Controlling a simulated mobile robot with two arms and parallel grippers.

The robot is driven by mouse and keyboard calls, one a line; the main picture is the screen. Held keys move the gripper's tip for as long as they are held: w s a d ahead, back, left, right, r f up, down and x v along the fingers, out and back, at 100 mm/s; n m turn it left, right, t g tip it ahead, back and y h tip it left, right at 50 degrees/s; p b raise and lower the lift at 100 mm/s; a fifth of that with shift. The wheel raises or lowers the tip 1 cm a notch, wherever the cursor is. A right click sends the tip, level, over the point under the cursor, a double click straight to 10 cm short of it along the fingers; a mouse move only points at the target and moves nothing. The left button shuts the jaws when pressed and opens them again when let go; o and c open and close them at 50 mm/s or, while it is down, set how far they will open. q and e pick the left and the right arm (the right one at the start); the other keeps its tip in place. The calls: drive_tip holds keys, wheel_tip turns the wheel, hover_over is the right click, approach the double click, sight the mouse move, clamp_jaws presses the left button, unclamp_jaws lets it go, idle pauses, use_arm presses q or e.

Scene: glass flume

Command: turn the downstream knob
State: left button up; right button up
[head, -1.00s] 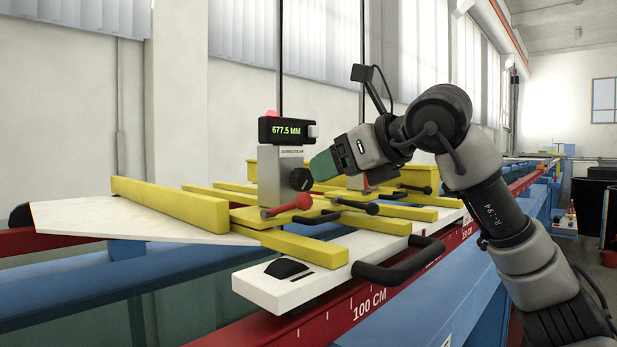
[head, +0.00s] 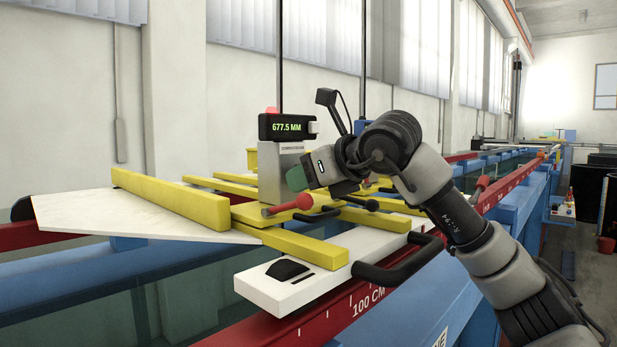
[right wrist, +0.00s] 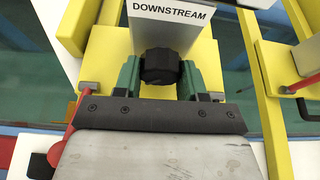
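The downstream knob is a black, ridged knob (right wrist: 160,67) below the "DOWNSTREAM" label on a grey block (head: 272,172). In the head view my gripper hides it. My right gripper (head: 298,178) is at the front of the block. In the right wrist view its green fingers (right wrist: 160,75) stand one on each side of the knob, spread about as wide as it. I cannot tell whether they touch it. The display (head: 286,127) above the block reads 677.5 MM. My left gripper is not in view.
Red-tipped (head: 291,206) and black-tipped levers lie just below my right gripper among yellow bars (head: 175,200). A white plate with a black handle (head: 400,262) is in front. A red rail marked 100 CM (head: 340,312) runs along the flume.

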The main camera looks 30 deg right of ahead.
drive_tip(key=shift+c, duration=1.3)
drive_tip(key=shift+b, duration=0.45)
drive_tip(key=o, duration=0.9)
drive_tip(key=shift+o, duration=0.2)
drive_tip(key=shift+s, duration=0.1)
drive_tip(key=b+v, duration=0.3)
drive_tip(key=v, duration=0.7)
drive_tip(key=shift+s+d+r, duration=0.15)
drive_tip(key=shift+s+r, duration=0.05)
drive_tip(key=shift+s, duration=0.05)
